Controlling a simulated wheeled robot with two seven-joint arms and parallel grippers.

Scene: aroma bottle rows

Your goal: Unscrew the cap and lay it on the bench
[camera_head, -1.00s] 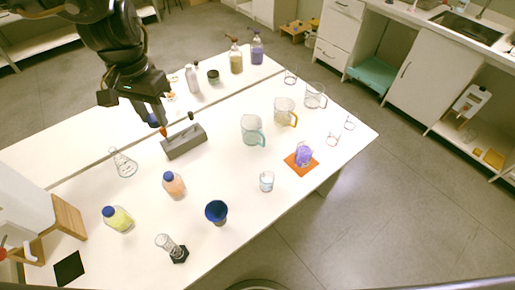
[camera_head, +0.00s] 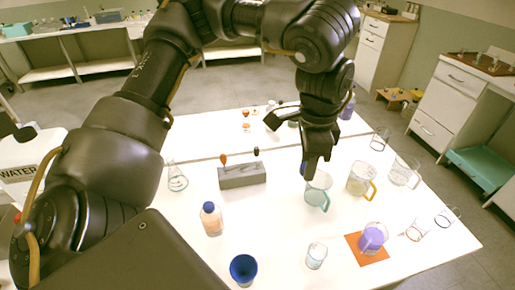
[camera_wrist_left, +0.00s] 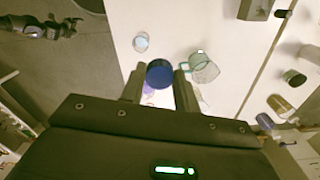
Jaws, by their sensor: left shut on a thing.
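My left gripper (camera_head: 318,168) is shut on a blue cap (camera_wrist_left: 160,73), which sits between its fingertips in the left wrist view. In the head view the fingers point down over the bench by the teal-handled beaker, and only a sliver of the cap shows beside them. The gripper appears to be above the bench (camera_head: 280,225). A bottle of orange liquid (camera_head: 212,220) stands upright with its own blue cap on. I cannot tell which bottle the held cap came from. A dark jointed part (camera_wrist_left: 40,28) at the wrist view's upper left may be my right arm.
The teal-handled beaker (camera_head: 317,190), the yellow-handled beaker (camera_head: 361,180) and the purple beaker (camera_head: 373,238) on an orange mat stand nearby.

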